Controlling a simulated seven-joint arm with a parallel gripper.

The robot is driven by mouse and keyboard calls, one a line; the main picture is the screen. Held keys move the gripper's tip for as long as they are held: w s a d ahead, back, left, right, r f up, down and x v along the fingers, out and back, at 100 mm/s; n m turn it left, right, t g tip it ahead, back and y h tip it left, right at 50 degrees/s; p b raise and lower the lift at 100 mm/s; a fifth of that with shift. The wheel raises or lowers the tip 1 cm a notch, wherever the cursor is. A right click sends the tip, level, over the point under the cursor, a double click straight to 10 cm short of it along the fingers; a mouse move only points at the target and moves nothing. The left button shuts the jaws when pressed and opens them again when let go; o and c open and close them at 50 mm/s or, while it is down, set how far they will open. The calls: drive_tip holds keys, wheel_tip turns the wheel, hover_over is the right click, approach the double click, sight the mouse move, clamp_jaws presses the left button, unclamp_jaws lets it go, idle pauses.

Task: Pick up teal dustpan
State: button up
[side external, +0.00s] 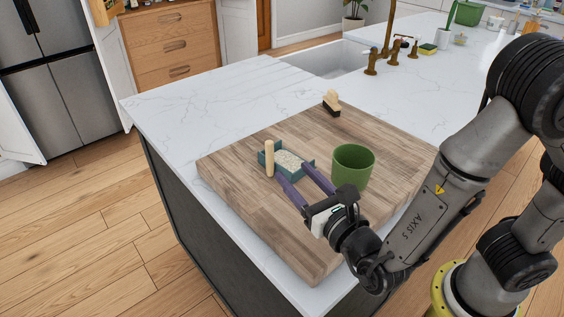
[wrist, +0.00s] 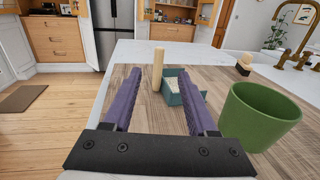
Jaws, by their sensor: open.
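The teal dustpan (side external: 302,176) lies on the wooden board, with pale granular contents in its pan and a light wooden handle (side external: 269,158) standing up at its left end. In the wrist view the teal pan (wrist: 188,98) and its handle (wrist: 158,68) show ahead, between and beyond my fingers. My gripper (side external: 299,184) is open, its two purple fingers pointing toward the dustpan from the near side. Nothing is between the fingers that I can make out. In the side view the fingertips overlap the pan's near edge; I cannot tell whether they touch it.
A green pot (side external: 353,168) stands close to the right of my fingers. A small brush (side external: 331,103) with a wooden top stands at the board's back. The wooden board (side external: 240,190) rests on a white counter (side external: 180,115); its left part is clear. A sink and brass taps lie behind.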

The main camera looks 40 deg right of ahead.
sight(272, 149)
drive_tip(key=w, duration=0.3)
drive_tip(key=w+d, duration=0.1)
drive_tip(key=w, duration=0.3)
drive_tip(key=w+d, duration=0.1)
drive_tip(key=w, duration=0.3)
clamp_jaws()
drive_tip(key=shift+r, duration=0.1)
idle(1.2)
